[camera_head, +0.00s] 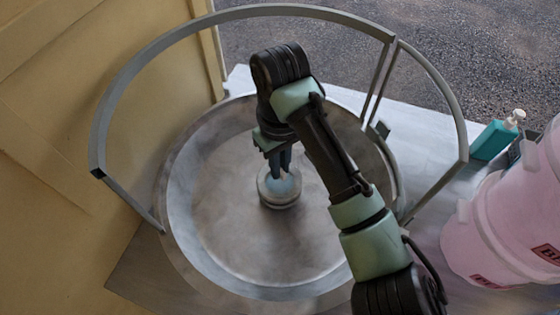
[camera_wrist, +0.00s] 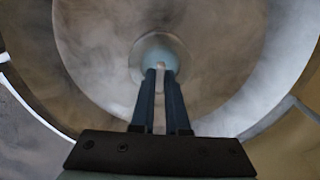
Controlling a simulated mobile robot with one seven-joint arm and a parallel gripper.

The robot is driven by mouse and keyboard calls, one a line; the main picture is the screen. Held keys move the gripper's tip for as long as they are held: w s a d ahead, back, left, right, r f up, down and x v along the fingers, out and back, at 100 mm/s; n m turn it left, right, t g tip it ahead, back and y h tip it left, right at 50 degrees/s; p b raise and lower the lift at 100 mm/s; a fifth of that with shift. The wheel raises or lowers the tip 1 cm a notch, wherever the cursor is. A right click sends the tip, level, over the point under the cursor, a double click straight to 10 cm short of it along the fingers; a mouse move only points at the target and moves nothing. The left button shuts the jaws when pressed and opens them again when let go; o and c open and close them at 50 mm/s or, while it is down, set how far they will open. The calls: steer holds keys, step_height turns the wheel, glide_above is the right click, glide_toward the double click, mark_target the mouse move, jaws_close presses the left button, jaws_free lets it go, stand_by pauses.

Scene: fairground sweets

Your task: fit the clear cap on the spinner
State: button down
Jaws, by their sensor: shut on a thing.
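The spinner (camera_head: 277,202) is a round grey metal head at the middle of the wide pan. The clear cap (camera_head: 291,184) is a pale bluish, see-through piece right over the spinner's top. It also shows in the wrist view (camera_wrist: 149,47) as a pale round shape around and beyond my fingertips. My gripper (camera_head: 280,176) points down over the spinner and is shut on a part of the cap.
The round metal pan (camera_head: 182,205) surrounds the spinner, hazy inside. A curved grey guard frame (camera_head: 130,75) rises around its back and sides. Pink buckets (camera_head: 505,225) and a teal pump bottle (camera_head: 493,140) stand at the right. A yellow wall (camera_head: 60,150) is at the left.

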steer(key=shift+c, duration=1.4)
jaws_free()
steer(key=shift+r, duration=0.1)
step_height(320, 180, up, 6)
steer(key=p, duration=0.6)
steer(key=shift+p, duration=0.35)
